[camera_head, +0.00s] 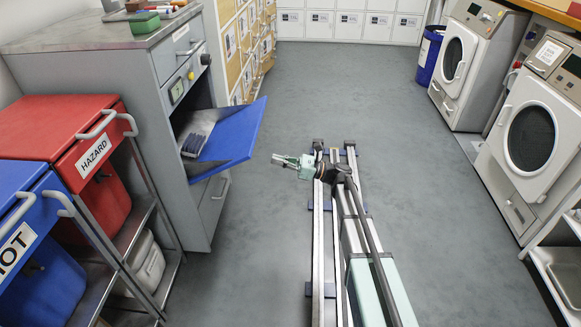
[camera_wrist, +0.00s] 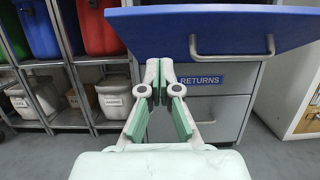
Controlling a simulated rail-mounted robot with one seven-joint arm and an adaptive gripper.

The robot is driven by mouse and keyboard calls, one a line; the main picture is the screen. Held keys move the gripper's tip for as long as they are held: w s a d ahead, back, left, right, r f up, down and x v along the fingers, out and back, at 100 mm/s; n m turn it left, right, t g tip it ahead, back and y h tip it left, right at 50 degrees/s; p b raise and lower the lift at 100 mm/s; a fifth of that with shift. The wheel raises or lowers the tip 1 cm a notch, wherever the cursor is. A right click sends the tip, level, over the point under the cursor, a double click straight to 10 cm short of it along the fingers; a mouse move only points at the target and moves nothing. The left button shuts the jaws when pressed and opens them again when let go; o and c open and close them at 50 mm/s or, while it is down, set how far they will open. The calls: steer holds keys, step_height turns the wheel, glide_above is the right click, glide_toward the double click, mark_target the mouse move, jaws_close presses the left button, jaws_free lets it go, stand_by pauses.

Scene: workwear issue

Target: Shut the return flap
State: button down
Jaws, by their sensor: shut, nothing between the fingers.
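The return flap (camera_head: 230,139) is a blue panel on the front of the grey cabinet (camera_head: 120,63). It stands open, tilted outward, and folded dark items show in the opening behind it. In the wrist view the flap (camera_wrist: 225,28) fills the upper part, with a grey bar handle (camera_wrist: 232,55) on its face and a blue RETURNS label (camera_wrist: 201,80) below. My gripper (camera_head: 276,159) is to the right of the flap in the head view, with a gap between them. In the wrist view my gripper (camera_wrist: 160,82) is shut and empty, pointing toward the cabinet below the flap.
A red HAZARD bin (camera_head: 92,160) and a blue bin (camera_head: 38,255) stand in a rack left of the cabinet. Washing machines (camera_head: 533,140) line the right side. My rail runs down the middle, with clear grey floor (camera_head: 330,85) beyond it.

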steer(key=a+r+b, duration=0.2)
steer(key=a+r, duration=0.2)
steer(key=a, duration=0.1)
steer(key=shift+w+b, duration=0.15)
steer(key=shift+b, duration=0.2)
steer(key=shift+a+r, duration=0.1)
steer(key=shift+r, duration=0.15)
